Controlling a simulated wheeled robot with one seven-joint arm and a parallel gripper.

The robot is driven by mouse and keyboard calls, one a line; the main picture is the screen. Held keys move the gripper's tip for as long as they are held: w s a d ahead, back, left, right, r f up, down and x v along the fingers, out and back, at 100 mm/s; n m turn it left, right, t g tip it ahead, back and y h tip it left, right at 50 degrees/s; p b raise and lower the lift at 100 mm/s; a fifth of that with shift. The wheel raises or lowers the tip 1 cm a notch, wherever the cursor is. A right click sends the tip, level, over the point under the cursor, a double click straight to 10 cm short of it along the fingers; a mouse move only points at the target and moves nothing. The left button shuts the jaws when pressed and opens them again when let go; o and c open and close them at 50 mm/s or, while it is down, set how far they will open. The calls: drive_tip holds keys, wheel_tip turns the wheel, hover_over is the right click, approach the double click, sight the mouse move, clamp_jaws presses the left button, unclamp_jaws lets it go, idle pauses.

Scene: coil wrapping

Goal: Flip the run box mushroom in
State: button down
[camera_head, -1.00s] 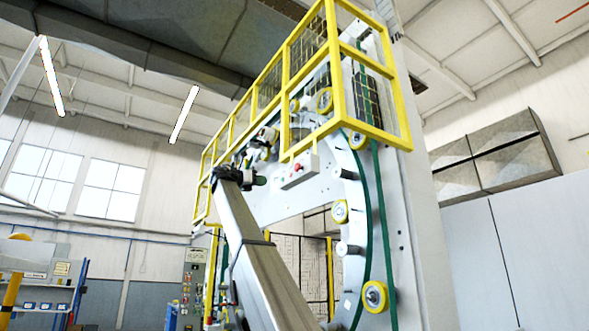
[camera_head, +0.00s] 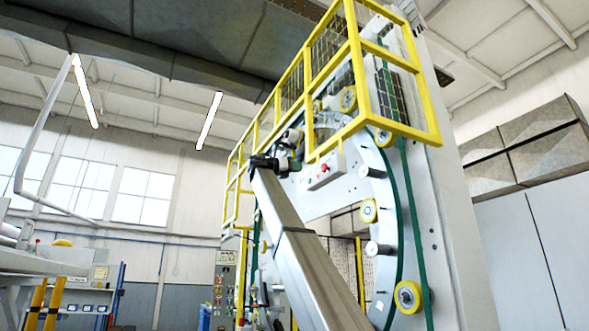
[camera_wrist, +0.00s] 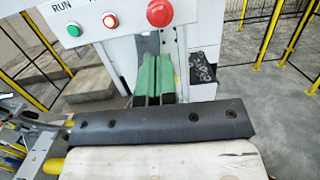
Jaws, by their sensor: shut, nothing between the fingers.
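The run box, light grey with a red mushroom button, hangs under the yellow railing in the head view (camera_head: 326,167). The top of the box is cut off. My gripper (camera_wrist: 157,60) shows as two green fingers, shut together and empty, below the box and apart from it. In the head view my gripper (camera_head: 287,165) is small, just left of the box.
The yellow railing (camera_head: 352,60) overhangs the box. The tall machine frame (camera_head: 430,200) with yellow rollers (camera_head: 408,296) and green belts stands to the right. In the wrist view, yellow posts and mesh fences stand at both sides over grey floor.

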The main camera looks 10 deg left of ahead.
sight(322, 168)
drive_tip(key=x, duration=1)
